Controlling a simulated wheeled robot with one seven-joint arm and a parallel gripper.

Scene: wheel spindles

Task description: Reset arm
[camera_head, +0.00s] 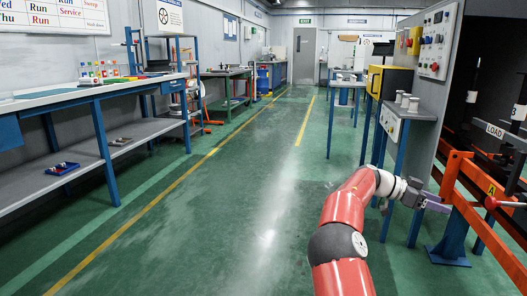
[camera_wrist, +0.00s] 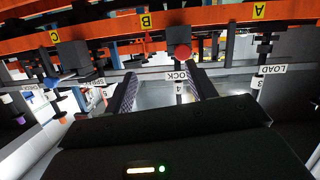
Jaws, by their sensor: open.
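My red arm reaches forward at the lower right in the head view, and my gripper (camera_head: 437,203) is at its end, beside the orange frame (camera_head: 455,165). In the wrist view my gripper (camera_wrist: 165,92) has its two fingers spread apart with nothing between them. Beyond the fingertips is a red round knob (camera_wrist: 183,52) with a "LOCK" label (camera_wrist: 178,76) below it. Orange rails (camera_wrist: 110,42) with A, B and C tags cross the upper part of the wrist view.
A grey control panel (camera_head: 433,45) stands above a small blue-legged table (camera_head: 412,112) holding grey cylinders. A long workbench (camera_head: 85,90) runs along the left wall. The green floor (camera_head: 215,215) between them is clear.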

